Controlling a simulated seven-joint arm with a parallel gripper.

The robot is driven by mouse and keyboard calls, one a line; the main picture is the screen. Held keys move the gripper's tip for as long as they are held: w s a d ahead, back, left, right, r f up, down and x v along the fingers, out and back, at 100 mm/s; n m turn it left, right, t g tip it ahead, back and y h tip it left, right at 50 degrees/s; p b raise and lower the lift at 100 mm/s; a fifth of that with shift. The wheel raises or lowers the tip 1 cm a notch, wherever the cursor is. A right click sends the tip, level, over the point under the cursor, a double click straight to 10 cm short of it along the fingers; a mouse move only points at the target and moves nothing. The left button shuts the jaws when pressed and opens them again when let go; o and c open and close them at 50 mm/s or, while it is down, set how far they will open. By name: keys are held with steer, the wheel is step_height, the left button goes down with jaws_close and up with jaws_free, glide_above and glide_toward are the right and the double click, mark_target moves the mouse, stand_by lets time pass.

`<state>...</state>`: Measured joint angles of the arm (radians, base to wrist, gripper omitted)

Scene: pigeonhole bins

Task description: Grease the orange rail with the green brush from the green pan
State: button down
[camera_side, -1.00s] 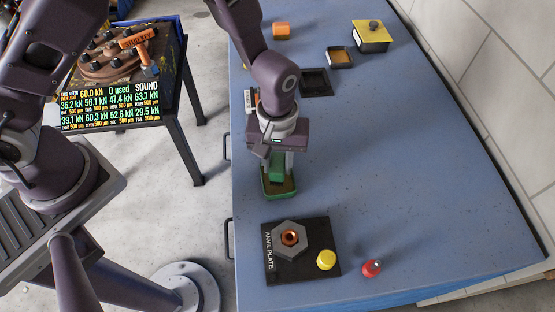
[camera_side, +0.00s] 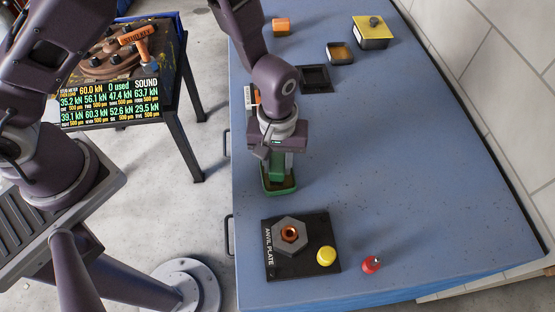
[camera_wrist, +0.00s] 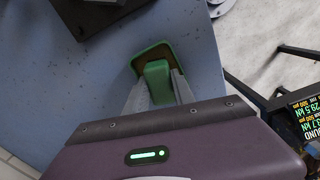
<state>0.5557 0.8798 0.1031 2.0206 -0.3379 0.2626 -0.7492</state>
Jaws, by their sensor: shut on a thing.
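My gripper (camera_wrist: 158,88) is shut on the green brush (camera_wrist: 156,72), with a grey finger on each side of its handle. The brush also shows below the gripper in the side view (camera_side: 286,166). It is over or in the green pan (camera_side: 280,192), a small tray with a brown inside. The pan also shows in the wrist view (camera_wrist: 139,60). The brush's lower end is hidden, so contact with the pan's contents cannot be told. An orange and white piece (camera_side: 250,97) is partly hidden behind my arm; I cannot tell whether it is the orange rail.
An anvil plate (camera_side: 275,268) with a nut and yellow button lies in front of the pan. A red-topped piece (camera_side: 371,265) stands to its right. A black tray (camera_side: 314,79), orange block (camera_side: 281,25) and yellow-topped box (camera_side: 373,35) are farther back. The table's right side is clear.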

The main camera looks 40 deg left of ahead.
steer(key=shift+f, duration=0.45)
steer(key=c, duration=1)
jaws_free()
steer(key=c, duration=0.3)
steer(key=shift+c, duration=0.2)
steer(key=shift+r, duration=0.15)
jaws_close()
